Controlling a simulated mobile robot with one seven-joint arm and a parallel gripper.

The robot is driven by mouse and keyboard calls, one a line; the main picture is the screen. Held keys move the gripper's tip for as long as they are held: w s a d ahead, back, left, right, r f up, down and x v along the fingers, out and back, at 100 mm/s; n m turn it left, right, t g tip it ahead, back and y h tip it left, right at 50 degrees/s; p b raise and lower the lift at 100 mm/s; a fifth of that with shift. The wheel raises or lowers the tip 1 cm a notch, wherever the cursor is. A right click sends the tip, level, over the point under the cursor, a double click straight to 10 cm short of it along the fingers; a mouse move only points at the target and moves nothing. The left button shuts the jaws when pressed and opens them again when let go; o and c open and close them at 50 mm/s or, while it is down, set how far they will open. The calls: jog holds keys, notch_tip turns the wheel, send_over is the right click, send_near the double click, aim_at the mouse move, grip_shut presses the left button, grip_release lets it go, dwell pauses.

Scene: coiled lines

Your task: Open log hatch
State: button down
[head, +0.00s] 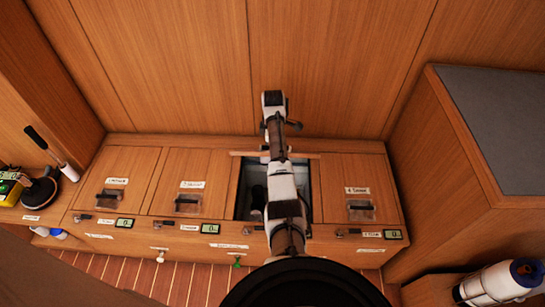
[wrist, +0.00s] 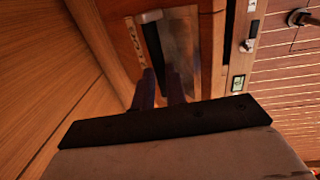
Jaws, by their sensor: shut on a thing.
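A row of wooden lids tops the low locker in the head view. The third one, the log hatch (head: 240,153), stands raised, its edge showing behind a dark open compartment (head: 247,190). In the wrist view, the hatch lid (wrist: 122,8) shows close up with a label that seems to read "LOG" and a metal recess. My gripper (wrist: 162,88) has its two dark fingers at the hatch handle (wrist: 154,45) and is shut on it. In the head view my arm covers the fingers, the handle and part of the opening.
Shut lids with clear handles lie at the left (head: 188,204), far left (head: 107,200) and right (head: 360,210). Small latches and green displays (head: 125,222) line the front edge. A grey-topped cabinet (head: 500,130) stands at right. A wooden wall (head: 340,70) rises close behind.

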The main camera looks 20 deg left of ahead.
jog(key=shift+w+a+f, duration=0.15)
jog(key=shift+w+f, duration=0.2)
jog(key=shift+w, duration=0.35)
jog(key=c, duration=1.7)
grip_release()
jog(key=shift+f, duration=0.1)
jog(key=shift+c, duration=0.2)
jog(key=o, duration=0.3)
jog(key=shift+w+a+f, duration=0.2)
jog(key=shift+w+f, duration=0.25)
jog(key=shift+f, duration=0.25)
jog(key=shift+o, duration=0.2)
jog(key=shift+s+r, duration=0.15)
jog(key=shift+r, duration=0.45)
jog(key=shift+f, duration=0.1)
